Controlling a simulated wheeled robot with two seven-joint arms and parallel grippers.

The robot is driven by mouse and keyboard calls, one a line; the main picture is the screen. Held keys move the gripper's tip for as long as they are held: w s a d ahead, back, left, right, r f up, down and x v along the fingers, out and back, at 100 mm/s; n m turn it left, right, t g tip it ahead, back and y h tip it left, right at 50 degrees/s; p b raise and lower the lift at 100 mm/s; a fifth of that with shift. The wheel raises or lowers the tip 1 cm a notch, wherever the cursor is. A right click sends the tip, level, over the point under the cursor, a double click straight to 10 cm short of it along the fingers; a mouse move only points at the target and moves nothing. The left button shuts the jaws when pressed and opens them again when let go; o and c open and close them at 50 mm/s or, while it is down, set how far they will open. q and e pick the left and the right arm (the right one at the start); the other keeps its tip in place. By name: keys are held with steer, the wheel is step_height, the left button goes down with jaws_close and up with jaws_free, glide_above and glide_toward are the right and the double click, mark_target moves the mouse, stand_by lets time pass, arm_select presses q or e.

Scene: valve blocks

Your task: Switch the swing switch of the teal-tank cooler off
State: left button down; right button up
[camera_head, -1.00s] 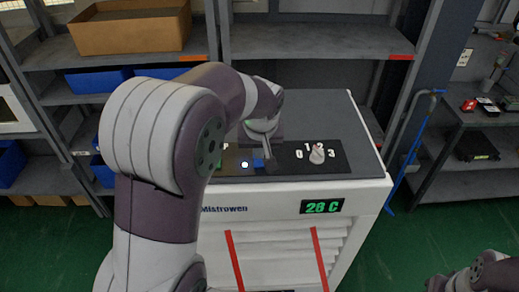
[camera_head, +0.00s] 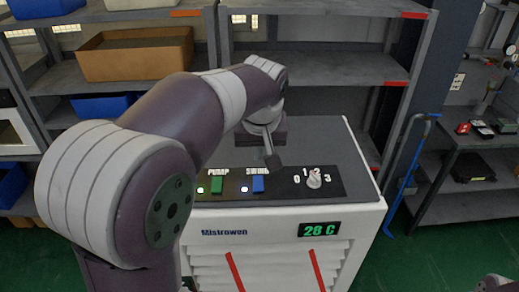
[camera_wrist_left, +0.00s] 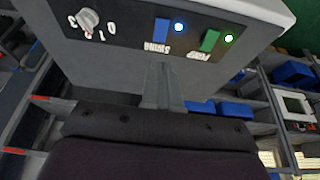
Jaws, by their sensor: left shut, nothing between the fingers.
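The cooler (camera_head: 212,255) is a white cabinet with a grey top and a black control panel. The blue swing switch (camera_head: 258,184) sits on the panel, and its lamp (camera_head: 244,189) is lit. The switch also shows in the left wrist view (camera_wrist_left: 161,31), with its lit bluish-white lamp (camera_wrist_left: 179,27) beside it. My left gripper (camera_head: 273,163) is shut and empty, its tips just behind the switch and apart from it. In the left wrist view its tips (camera_wrist_left: 160,68) point at the panel edge near the SWING label. No teal tank shows. My right gripper is out of view.
The green pump switch (camera_head: 216,185) with its lit lamp is left of the swing switch. A rotary knob (camera_head: 314,178) is to the right. The display (camera_head: 319,229) reads 28 C. Shelves (camera_head: 310,70) stand behind, and a blue handle (camera_head: 408,180) is at the right.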

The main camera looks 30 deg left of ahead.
arm_select(q)
steer(key=shift+w+a+r, duration=0.15)
steer(key=shift+w+a, duration=0.3)
steer(key=shift+w, duration=0.3)
